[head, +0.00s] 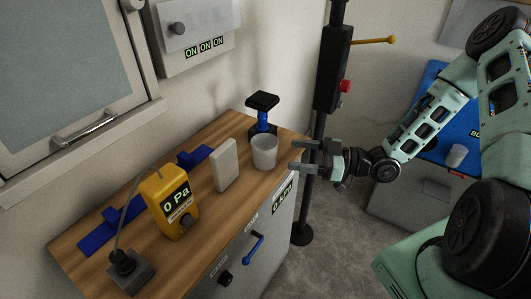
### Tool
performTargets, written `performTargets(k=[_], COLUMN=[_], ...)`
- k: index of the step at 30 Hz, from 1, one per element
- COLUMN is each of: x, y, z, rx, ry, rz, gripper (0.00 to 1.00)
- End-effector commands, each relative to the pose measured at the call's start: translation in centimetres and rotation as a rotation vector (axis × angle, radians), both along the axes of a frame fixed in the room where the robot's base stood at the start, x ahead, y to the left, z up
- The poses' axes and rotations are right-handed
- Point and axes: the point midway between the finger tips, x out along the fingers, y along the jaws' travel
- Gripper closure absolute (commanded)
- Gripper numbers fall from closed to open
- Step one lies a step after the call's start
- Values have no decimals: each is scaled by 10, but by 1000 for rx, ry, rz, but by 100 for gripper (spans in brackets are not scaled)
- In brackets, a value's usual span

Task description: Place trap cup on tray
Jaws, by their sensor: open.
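A whitish, translucent cup (264,152) stands upright near the right end of the wooden bench top. My gripper (296,156) is open, with its two fingers pointing left toward this cup. The fingertips are just right of the cup, and nothing shows between them. A smaller pale cup (456,155) stands at the right on a blue surface (436,142), partly behind my arm. I cannot tell whether this blue surface is the tray, or which cup is the trap cup.
A blue stand with a black top (262,103) is behind the bench cup. A pale upright block (224,165) and a yellow gauge reading 0 Pa (172,203) stand to the left. A black post (334,75) with a red button rises behind my gripper.

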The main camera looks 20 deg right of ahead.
Motion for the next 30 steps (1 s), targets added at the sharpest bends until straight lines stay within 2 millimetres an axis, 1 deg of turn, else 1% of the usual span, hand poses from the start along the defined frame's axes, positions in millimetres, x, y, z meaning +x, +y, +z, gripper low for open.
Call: performTargets(k=[1, 4, 13, 18, 21, 24, 30], x=[5, 14, 26, 39, 46, 49, 49], y=[10, 23, 44, 66, 75, 80, 80], z=[1, 1, 1, 2, 1, 0, 0], rx=[2, 1, 1, 1, -1, -1, -1], ry=[-1, 0, 0, 0, -1, -1, 0], rz=[4, 1, 1, 1, 0, -1, -2], gripper=[30, 30, 30, 30, 30, 30, 30])
